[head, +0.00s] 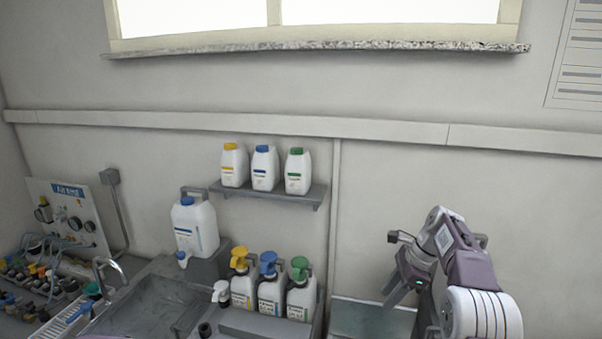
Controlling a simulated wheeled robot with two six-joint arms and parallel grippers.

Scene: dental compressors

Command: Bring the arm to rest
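My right arm comes in at the lower right, white and purple. Its gripper (394,291) points down and to the left, above or beside a grey-green flat surface (372,320) in front of the wall. I see no object between its fingers, but the angle hides whether they are apart. My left gripper is not in view.
A wall shelf (270,193) holds three white bottles with yellow, blue and green caps. Below stand three pump bottles (271,291) and a large white canister (195,226). A sink (150,306) with a tap and a panel with hoses (68,217) are at left.

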